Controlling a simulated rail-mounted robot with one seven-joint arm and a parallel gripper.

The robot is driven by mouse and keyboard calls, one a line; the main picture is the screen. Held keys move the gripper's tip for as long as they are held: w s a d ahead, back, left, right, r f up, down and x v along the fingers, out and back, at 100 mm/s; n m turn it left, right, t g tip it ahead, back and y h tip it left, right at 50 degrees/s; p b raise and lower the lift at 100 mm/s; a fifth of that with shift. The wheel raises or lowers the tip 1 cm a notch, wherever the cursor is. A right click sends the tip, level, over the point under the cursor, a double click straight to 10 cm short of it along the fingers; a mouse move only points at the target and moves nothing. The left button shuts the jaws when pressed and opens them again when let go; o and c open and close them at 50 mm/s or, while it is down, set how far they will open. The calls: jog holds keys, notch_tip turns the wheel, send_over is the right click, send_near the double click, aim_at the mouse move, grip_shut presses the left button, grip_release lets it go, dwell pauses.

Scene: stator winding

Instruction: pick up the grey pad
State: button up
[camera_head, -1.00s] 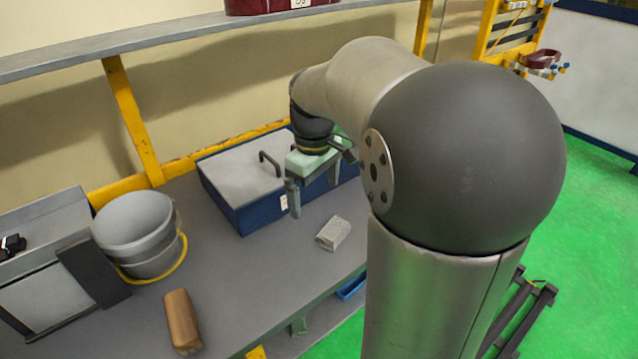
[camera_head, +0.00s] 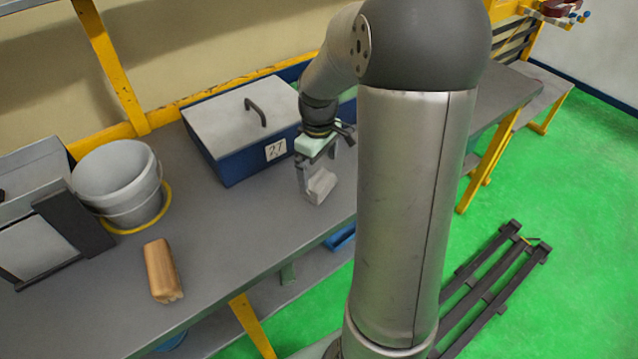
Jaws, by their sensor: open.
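The grey pad (camera_head: 321,187) is a small light grey block lying on the grey workbench (camera_head: 235,215), near its front edge. My gripper (camera_head: 319,182) points down over the pad, with its fingers open. One finger shows at the pad's left side and the other behind its upper right. The fingers look close around the pad, but I cannot tell whether they touch it. The far finger is partly hidden.
A blue box with a grey lid and handle (camera_head: 240,122) stands behind the gripper. A grey bucket (camera_head: 118,185), a wooden block (camera_head: 162,270) and a grey bin (camera_head: 40,210) are to the left. The bench between the wooden block and the pad is clear.

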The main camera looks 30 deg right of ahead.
aim_at(319, 181)
jog(key=shift+w+d+f+p, duration=0.15)
jog(key=shift+f+p, duration=0.2)
jog(key=shift+f, duration=2.35)
jog(key=c, duration=0.8)
